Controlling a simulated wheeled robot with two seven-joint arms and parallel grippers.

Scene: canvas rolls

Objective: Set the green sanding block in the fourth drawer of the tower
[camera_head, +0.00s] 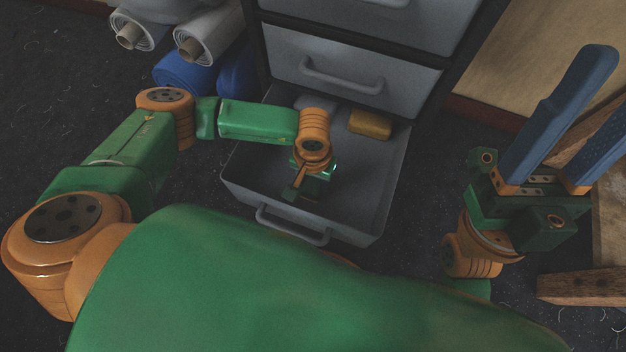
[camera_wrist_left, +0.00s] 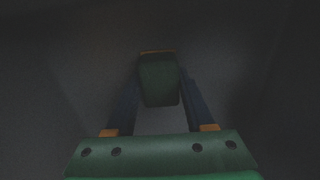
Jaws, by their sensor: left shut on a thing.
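The tower (camera_head: 360,70) has grey drawers in a dark frame. A low drawer (camera_head: 373,228) is pulled out, and which number it has I cannot tell. My left gripper (camera_head: 303,191) points down inside this drawer. In the left wrist view a dark green block, the green sanding block (camera_wrist_left: 158,82), sits between its two blue fingers, and the gripper is shut on it.
A yellow block (camera_head: 370,124) and a greyish thing (camera_head: 317,103) lie at the drawer's back. Shut drawers overhang there. Wooden pieces (camera_head: 590,287) are at the right, beside my right arm.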

